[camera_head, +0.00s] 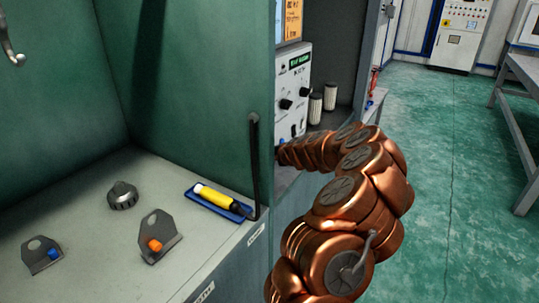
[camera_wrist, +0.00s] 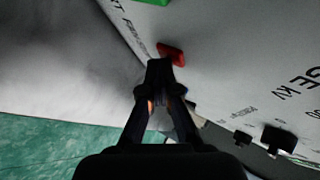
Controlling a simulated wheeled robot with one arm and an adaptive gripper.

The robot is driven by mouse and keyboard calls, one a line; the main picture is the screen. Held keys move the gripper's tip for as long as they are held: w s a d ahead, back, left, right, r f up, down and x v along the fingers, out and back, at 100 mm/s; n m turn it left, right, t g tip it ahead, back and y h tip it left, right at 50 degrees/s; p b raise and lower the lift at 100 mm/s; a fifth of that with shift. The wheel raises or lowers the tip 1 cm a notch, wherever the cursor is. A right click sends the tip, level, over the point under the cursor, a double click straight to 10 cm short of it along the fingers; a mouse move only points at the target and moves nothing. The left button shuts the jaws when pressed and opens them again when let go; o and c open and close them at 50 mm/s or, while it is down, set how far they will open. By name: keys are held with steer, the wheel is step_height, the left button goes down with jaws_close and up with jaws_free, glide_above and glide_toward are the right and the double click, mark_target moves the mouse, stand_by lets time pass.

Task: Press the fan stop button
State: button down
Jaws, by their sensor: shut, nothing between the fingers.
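A red button (camera_wrist: 173,54) sits on a pale lettered panel (camera_wrist: 245,60) in the wrist view. Part of a green button (camera_wrist: 150,2) shows at the top edge. My gripper (camera_wrist: 159,66) is shut and empty, with its tips right beside the red button in the picture. I cannot tell whether they touch it. The button's lettering is only partly readable. In the head view, the white control panel (camera_head: 292,88) stands behind the green partition. My copper arm reaches toward it, and the partition hides my gripper and the red button.
The green partition (camera_head: 200,90) with a black handle (camera_head: 254,165) stands close left of my arm. A bench (camera_head: 85,210) holds grey brackets, a knob (camera_head: 122,195) and a yellow cylinder (camera_head: 217,196) on a blue tray. White cylinders (camera_head: 315,108) stand beside the panel.

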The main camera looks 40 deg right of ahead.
steer(key=shift+s, duration=0.1)
steer(key=shift+s+d, duration=0.15)
steer(key=shift+s, duration=0.55)
steer(key=shift+s+d+b, duration=0.1)
steer(key=shift+s+d, duration=0.15)
steer(key=shift+s, duration=0.55)
steer(key=shift+s+d+b, duration=0.15)
steer(key=shift+s+d, duration=0.1)
steer(key=shift+s, duration=0.55)
steer(key=shift+s+d+b, duration=0.1)
steer(key=shift+s+d, duration=0.15)
steer(key=shift+s, duration=0.55)
